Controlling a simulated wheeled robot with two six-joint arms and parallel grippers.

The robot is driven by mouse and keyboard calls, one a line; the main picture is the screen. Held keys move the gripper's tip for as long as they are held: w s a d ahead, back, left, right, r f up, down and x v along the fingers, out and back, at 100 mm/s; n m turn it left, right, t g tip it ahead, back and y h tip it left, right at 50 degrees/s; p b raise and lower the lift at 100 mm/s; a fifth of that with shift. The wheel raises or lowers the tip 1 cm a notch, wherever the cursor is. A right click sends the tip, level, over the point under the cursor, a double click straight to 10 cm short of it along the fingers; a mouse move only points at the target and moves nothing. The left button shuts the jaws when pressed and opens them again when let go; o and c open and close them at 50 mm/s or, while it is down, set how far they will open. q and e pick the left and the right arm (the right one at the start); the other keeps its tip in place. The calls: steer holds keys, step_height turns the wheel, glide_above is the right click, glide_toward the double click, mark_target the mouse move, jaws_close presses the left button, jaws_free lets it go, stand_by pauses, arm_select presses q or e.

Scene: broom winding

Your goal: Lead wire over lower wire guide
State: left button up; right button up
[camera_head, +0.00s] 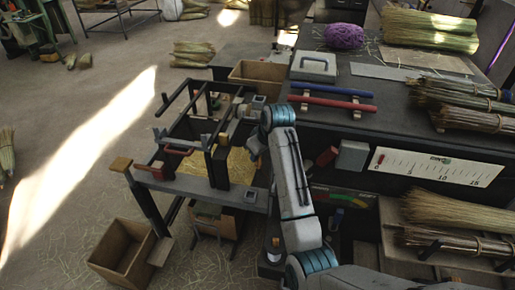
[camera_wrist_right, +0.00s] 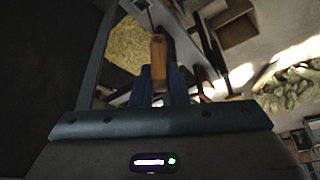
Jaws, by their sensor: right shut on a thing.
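My right gripper (camera_wrist_right: 160,85) is shut on a tan wooden handle (camera_wrist_right: 158,60), held between two dark blue fingers. A thin dark line (camera_wrist_right: 150,15), perhaps the wire, runs up from the handle's far end. In the head view my right gripper (camera_head: 256,152) is at the right side of the winding frame (camera_head: 185,105), partly hidden by my arm. The frame has dark bars, a dark upright post (camera_head: 218,168) and a red handle (camera_head: 178,150). I cannot tell which part is the lower wire guide. My left gripper is not in view.
The frame stands on a bench with straw-coloured material (camera_head: 240,165). The dark workbench (camera_head: 430,130) at right holds red and blue bars (camera_head: 330,104), purple twine (camera_head: 344,36) and straw bundles (camera_head: 465,108). A wooden box (camera_head: 122,252) is on the floor at lower left.

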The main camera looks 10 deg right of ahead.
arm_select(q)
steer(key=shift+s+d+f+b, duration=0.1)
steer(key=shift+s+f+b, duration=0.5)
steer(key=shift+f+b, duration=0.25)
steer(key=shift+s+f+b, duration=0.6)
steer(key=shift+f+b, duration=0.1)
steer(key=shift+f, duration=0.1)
arm_select(e)
step_height(320, 180, down, 11)
steer(key=shift+s+f, duration=0.1)
steer(key=shift+f, duration=0.05)
